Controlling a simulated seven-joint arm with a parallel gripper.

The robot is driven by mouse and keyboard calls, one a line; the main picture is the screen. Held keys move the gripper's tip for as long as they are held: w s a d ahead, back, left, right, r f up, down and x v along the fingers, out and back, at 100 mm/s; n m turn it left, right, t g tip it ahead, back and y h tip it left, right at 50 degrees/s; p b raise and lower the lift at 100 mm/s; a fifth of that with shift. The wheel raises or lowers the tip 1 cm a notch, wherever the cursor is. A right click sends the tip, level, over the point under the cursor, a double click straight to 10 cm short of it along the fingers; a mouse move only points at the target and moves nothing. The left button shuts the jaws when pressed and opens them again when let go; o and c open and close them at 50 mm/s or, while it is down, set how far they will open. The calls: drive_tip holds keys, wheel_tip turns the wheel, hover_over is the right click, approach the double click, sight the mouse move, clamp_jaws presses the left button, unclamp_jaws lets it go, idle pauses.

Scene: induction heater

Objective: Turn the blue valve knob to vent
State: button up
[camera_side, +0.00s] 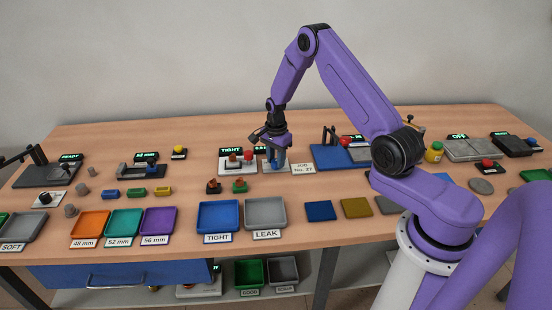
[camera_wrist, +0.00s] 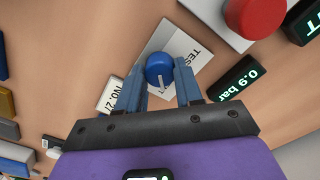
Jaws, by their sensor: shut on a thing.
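The blue valve knob (camera_wrist: 160,68) shows in the wrist view, round, with a white pointer mark running toward the gripper's side of the picture. In the side view my gripper (camera_side: 275,165) points down at the plate beside the TIGHT display, and the knob is hidden there by the fingers.
A red button (camera_wrist: 255,15) and a "0.9 bar" display (camera_wrist: 238,78) are close to the right finger in the wrist view. The "JOB No. 27" card (camera_side: 303,167) stands right of my gripper. Blue (camera_side: 218,232) and grey (camera_side: 266,227) trays lie in front.

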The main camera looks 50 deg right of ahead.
sight(276, 161)
drive_tip(key=o, duration=1)
drive_tip(key=shift+o, duration=0.2)
wheel_tip(276, 161, up, 18)
drive_tip(key=shift+f, duration=0.25)
drive_tip(key=s+a+r+n, duration=0.3)
drive_tip(key=s+a+n, duration=0.35)
drive_tip(key=a, duration=0.25)
drive_tip(key=s+a+r+n, duration=0.2)
drive_tip(key=s+a+n, duration=0.3)
drive_tip(key=a+n, duration=0.35)
drive_tip(key=s+a+n, duration=0.1)
drive_tip(key=s+n, duration=1.4)
drive_tip(key=s, duration=0.9)
drive_tip(key=shift+s+r+n, duration=0.15)
drive_tip(key=shift+s+n, duration=0.1)
drive_tip(key=shift+n, duration=0.15)
